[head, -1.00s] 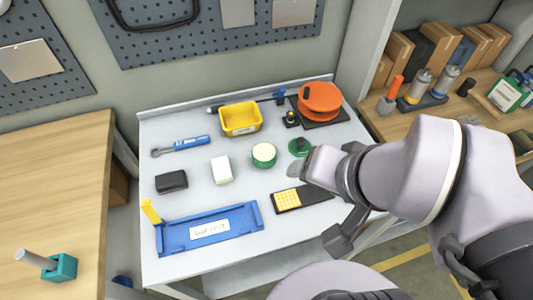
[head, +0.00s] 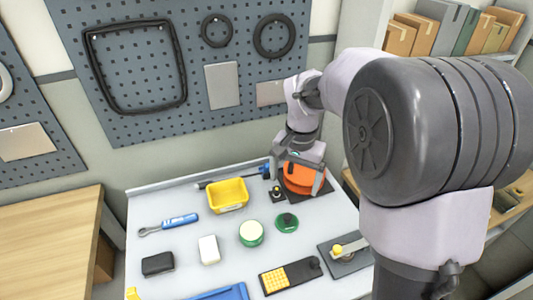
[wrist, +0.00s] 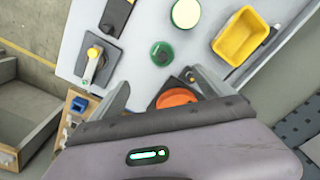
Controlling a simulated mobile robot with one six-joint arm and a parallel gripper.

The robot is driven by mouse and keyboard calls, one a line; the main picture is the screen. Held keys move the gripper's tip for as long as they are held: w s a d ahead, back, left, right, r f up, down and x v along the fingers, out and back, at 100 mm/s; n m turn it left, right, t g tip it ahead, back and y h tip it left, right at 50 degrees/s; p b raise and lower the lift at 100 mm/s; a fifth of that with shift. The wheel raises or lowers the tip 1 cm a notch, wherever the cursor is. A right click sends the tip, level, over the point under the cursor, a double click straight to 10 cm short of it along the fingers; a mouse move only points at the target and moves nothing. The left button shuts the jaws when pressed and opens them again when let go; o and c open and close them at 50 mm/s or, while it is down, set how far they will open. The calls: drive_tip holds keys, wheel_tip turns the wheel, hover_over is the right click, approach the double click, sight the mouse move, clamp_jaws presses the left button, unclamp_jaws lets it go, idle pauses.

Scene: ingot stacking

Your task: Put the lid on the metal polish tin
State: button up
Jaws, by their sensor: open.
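The metal polish tin appears to be the round green tin (head: 251,232) with a pale, cream-coloured top, standing on the grey table. It also shows at the top of the wrist view (wrist: 186,13). The lid appears to be the small green disc (head: 287,222) with a knob, lying to the right of the tin and apart from it; it also shows in the wrist view (wrist: 162,53). My gripper (head: 298,186) is open and points down over the round orange object at the table's back right. Its fingers (wrist: 163,90) spread either side of that object in the wrist view.
The orange object (head: 303,178) sits on a dark pad. A yellow bin (head: 228,196), a blue-handled tool (head: 177,220), a white block (head: 209,250), a black block (head: 158,264) and a black-and-yellow keypad-like item (head: 289,276) lie around the tin. A pegboard (head: 150,120) stands behind.

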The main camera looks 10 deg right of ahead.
drive_tip(key=b, duration=0.5)
hover_over(287, 216)
drive_tip(key=f, duration=1.3)
drive_tip(key=shift+s+d+f, duration=0.2)
drive_tip(key=shift+d+f, duration=0.15)
drive_tip(key=shift+d, duration=0.05)
drive_tip(key=f+b, duration=0.1)
drive_tip(key=f, duration=0.3)
drive_tip(key=f+b, duration=0.1)
drive_tip(key=shift+w+a+f+b, duration=0.2)
drive_tip(key=shift+a+f+b, duration=0.15)
drive_tip(key=shift+f, duration=0.05)
drive_tip(key=shift+r, duration=0.15)
drive_tip(key=c, duration=1.4)
